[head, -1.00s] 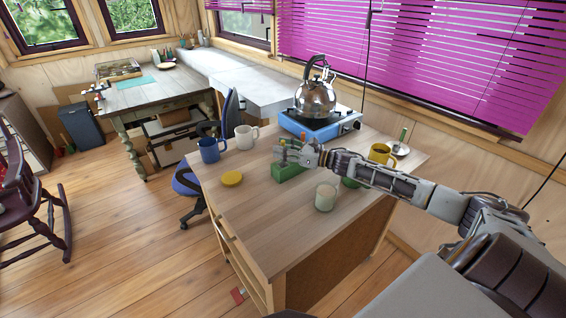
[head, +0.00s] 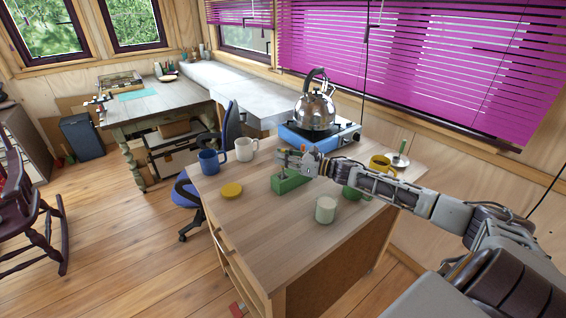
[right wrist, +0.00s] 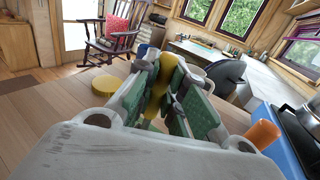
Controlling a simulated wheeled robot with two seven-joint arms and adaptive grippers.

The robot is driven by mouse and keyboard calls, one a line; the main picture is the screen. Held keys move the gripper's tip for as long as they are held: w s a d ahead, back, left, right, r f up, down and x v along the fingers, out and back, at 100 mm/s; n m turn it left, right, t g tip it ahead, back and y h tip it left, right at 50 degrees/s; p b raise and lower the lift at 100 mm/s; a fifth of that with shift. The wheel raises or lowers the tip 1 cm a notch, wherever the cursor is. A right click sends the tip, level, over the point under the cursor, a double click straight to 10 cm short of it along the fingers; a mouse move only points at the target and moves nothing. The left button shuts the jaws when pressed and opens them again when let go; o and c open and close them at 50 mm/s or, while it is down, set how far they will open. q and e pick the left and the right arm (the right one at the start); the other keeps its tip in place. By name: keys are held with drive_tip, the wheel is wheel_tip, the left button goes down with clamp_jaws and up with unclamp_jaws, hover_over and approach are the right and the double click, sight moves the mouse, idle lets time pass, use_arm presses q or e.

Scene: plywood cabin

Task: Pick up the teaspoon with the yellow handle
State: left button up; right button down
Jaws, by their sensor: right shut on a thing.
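My right gripper (head: 285,158) is over the green holder (head: 289,184) on the wooden table. In the right wrist view its green-padded fingers (right wrist: 170,88) are shut on the yellow handle of the teaspoon (right wrist: 169,70). The teaspoon's lower part is mostly hidden by the fingers. A thin upright piece shows between the gripper and the holder in the head view; I cannot tell whether it is clear of the holder. My left gripper is not in view.
A kettle (head: 315,110) sits on a blue stove (head: 337,138) behind. A yellow mug (head: 380,163) is right, beyond my forearm.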

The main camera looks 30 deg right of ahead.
drive_tip(key=shift+r+b, duration=0.4)
drive_tip(key=shift+r, duration=3.95)
